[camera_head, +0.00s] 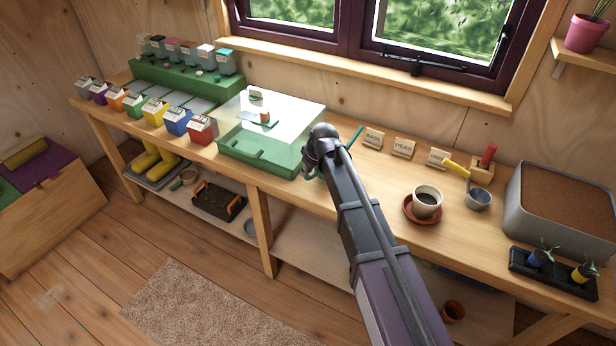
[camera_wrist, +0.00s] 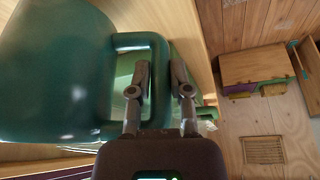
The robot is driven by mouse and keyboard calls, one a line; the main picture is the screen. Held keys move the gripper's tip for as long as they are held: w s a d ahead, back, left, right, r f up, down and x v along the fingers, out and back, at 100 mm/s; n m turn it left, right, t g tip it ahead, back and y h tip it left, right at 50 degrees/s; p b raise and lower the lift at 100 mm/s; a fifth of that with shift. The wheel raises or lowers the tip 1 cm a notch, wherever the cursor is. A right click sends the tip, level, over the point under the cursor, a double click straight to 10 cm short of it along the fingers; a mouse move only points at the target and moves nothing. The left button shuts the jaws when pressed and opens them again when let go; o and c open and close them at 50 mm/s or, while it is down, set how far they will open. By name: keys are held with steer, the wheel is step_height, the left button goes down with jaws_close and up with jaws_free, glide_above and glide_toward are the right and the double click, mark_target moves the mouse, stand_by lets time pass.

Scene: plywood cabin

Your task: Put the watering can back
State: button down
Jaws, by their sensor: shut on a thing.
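The watering can is a teal-green vessel with a looped handle. It fills the left of the wrist view (camera_wrist: 55,75). My gripper (camera_wrist: 160,75) is shut on the upright bar of its handle, one finger on each side. In the head view my gripper (camera_head: 318,158) is over the workbench, just right of the green propagator box, and my arm hides most of the can. I cannot tell whether the can touches the bench.
The green propagator box (camera_head: 270,150) with a clear lid stands close left of my gripper. Name signs (camera_head: 402,148), a cup on a saucer (camera_head: 427,202) and a grey soil tub (camera_head: 560,205) stand to the right. A lower shelf (camera_head: 310,255) has bare room.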

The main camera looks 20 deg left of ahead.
stand_by(0.3)
steer(key=shift+w+a, duration=0.35)
steer(key=shift+w, duration=0.1)
steer(key=shift+w+a+f, duration=0.15)
steer(key=shift+f, duration=0.1)
steer(key=shift+f+b, duration=1.55)
steer(key=shift+b, duration=0.3)
steer(key=shift+f, duration=0.15)
steer(key=c, duration=0.6)
jaws_free()
steer(key=shift+o, duration=0.2)
steer(key=shift+r, duration=0.2)
steer(key=p+v, duration=1.1)
steer(key=v, duration=0.1)
